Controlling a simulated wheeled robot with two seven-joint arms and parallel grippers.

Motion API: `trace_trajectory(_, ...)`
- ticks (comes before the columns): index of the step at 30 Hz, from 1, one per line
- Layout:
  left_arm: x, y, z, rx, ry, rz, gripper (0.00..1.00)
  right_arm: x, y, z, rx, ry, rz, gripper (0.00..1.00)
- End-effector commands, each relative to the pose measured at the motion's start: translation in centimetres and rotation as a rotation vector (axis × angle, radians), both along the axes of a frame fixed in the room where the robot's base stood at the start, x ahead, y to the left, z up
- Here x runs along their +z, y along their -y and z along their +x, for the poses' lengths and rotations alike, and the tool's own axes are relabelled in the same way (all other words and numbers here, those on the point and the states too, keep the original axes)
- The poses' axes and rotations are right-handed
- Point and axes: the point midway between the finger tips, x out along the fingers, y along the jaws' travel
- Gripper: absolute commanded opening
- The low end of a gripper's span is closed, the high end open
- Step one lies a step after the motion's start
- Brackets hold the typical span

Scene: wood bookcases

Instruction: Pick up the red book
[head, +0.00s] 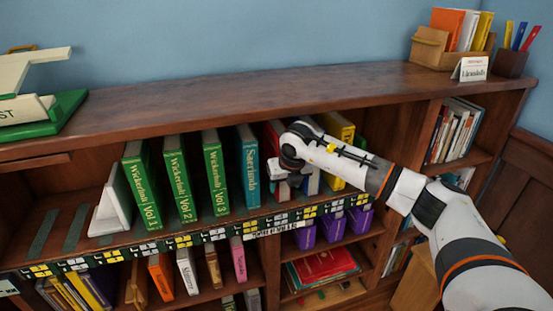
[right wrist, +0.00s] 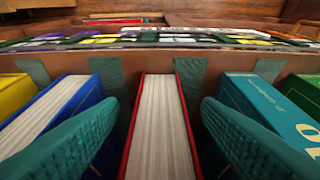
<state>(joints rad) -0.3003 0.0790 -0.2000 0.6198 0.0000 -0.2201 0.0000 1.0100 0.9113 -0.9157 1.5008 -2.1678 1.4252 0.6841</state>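The red book (head: 271,137) stands upright on the upper shelf of the bookcase, between a teal book (head: 248,165) and a blue book. My right gripper (head: 290,178) is in front of it and hides much of it in the head view. In the right wrist view the red book (right wrist: 160,125) shows its pale page edges and thin red cover edges. The green-padded fingers of my right gripper (right wrist: 160,108) are open, one on each side of the book. My left gripper is not in view.
The blue book (right wrist: 50,112) and teal book (right wrist: 270,110) stand close outside my fingers. Green volumes (head: 178,178) stand further left, a yellow book (head: 337,128) to the right. A red book (head: 325,266) lies on a stack below. The bookcase top (head: 230,97) is mostly clear.

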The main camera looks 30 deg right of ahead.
Motion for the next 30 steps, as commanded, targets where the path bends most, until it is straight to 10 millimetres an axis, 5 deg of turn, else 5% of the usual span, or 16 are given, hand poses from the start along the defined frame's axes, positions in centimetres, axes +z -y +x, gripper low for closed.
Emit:
trace_trajectory(10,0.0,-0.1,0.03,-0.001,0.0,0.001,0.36,0.0,-0.01,-0.01,0.0,0.0,0.0,0.01)
trace_trajectory(30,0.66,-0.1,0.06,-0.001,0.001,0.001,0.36,0.95,0.02,0.12,0.0,0.007,0.001,0.0)
